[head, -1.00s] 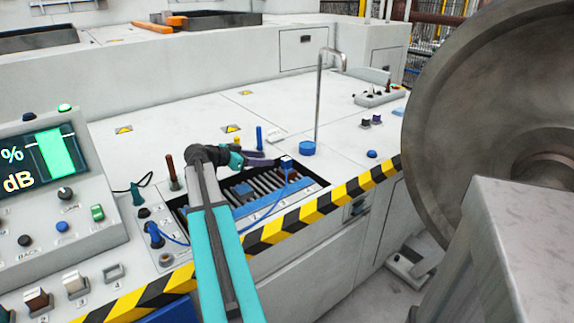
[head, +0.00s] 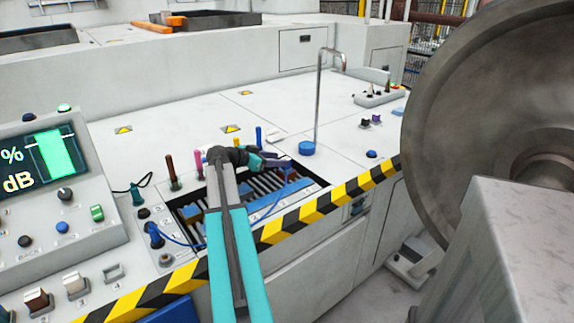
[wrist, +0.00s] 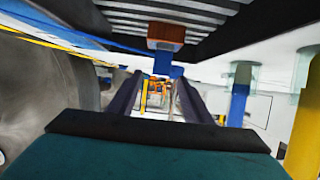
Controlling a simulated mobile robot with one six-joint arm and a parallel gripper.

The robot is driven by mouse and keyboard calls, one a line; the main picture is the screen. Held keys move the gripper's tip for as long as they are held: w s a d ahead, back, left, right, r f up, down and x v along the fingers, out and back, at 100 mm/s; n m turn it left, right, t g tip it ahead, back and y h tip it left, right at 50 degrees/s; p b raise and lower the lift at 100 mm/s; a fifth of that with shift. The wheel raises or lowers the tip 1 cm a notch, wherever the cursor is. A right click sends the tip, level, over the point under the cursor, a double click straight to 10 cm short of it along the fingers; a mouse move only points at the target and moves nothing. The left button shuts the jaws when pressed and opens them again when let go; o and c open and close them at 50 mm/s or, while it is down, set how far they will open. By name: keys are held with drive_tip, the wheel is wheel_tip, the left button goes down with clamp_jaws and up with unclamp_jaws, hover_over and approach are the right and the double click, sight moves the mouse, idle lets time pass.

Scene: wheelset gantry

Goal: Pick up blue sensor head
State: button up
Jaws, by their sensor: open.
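The blue sensor head (head: 290,174) sits at the right end of the slatted tray (head: 196,213) in the console top, partly hidden by my gripper. A thin blue cable runs along the tray toward it. In the wrist view the sensor head (wrist: 168,66) shows as a blue block with a red-brown part, beyond the fingertips and near the line between them. My gripper (head: 284,160) has dark purple fingers and is open just above the tray's right end. In the wrist view my gripper (wrist: 160,86) has its fingers apart with nothing clearly held between them.
Coloured pegs (head: 199,165) stand behind the tray. A large wheel (head: 455,130) stands at the far right. A display panel (head: 50,160) is at the left.

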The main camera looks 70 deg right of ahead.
sight(286, 158)
drive_tip(key=shift+x, duration=2.6)
drive_tip(key=shift+r, duration=0.2)
clamp_jaws()
